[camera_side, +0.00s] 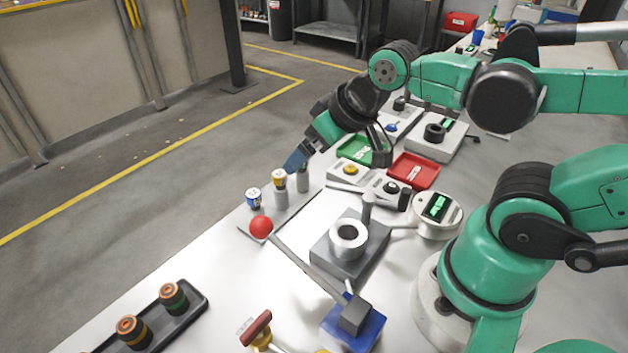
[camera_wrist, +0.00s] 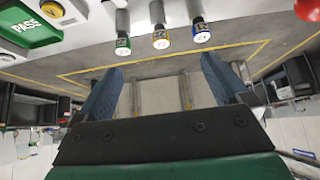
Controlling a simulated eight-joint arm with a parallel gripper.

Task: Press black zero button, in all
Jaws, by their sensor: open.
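A black button (camera_side: 390,187) sits on a white box beside the round device with a green display (camera_side: 437,207). Another black button (camera_side: 399,103) stands farther back, near a grey-white scale (camera_side: 436,140) with a black ring. Any zero label is too small to read. My gripper (camera_side: 297,160) is to the left of both black buttons, above the small cylinders at the table's left edge, touching no button. In the wrist view my gripper (camera_wrist: 162,82) has its two blue fingers spread with nothing between them. No black button can be made out there.
A yellow button (camera_side: 350,169) and a blue button (camera_side: 390,127) sit near the black ones. Small capped cylinders (camera_side: 279,181) stand under my gripper. A red-knobbed lever (camera_side: 261,228) rises in front.

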